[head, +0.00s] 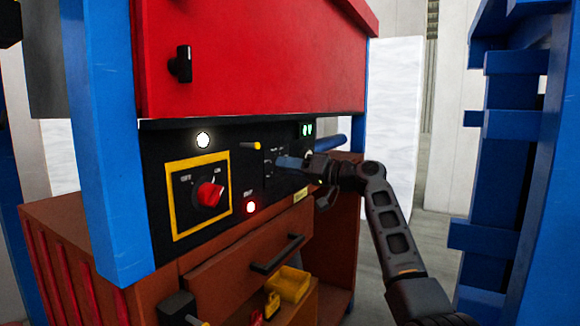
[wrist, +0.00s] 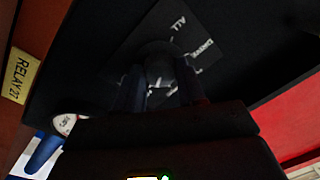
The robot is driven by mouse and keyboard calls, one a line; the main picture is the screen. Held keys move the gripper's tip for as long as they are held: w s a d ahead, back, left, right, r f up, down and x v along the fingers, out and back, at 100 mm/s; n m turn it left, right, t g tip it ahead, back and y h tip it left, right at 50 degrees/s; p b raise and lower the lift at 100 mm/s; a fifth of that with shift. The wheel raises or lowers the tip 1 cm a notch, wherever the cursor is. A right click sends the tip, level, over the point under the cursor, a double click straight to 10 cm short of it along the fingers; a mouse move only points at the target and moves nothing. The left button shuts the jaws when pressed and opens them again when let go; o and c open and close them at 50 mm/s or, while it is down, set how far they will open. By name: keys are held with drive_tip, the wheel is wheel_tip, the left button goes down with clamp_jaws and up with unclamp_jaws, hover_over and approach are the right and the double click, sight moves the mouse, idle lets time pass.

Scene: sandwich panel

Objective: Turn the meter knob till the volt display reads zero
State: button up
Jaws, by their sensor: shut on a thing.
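The black panel (head: 160,155) faces me below a red cabinet. My gripper (head: 287,163) is at the panel's right part, its fingers against the panel face. In the wrist view my gripper (wrist: 160,88) has its two fingers on either side of a dark round knob (wrist: 158,62), shut on it. White lettering surrounds the knob, partly hidden and too dark to read fully. In the head view the fingers hide the knob. A small green lit display (head: 307,129) is above my gripper; its digits are too small to read.
A drawer with a black handle (head: 277,254) is below. A round gauge (wrist: 66,123) and a RELAY label (wrist: 18,76) are near my gripper.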

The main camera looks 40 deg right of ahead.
drive_tip(key=shift+m, duration=0.7)
drive_tip(key=o, duration=1)
drive_tip(key=shift+o, duration=0.2)
drive_tip(key=b+v, duration=0.1)
drive_tip(key=v, duration=0.6)
drive_tip(key=shift+s+d, duration=0.2)
drive_tip(key=shift+s, duration=0.2)
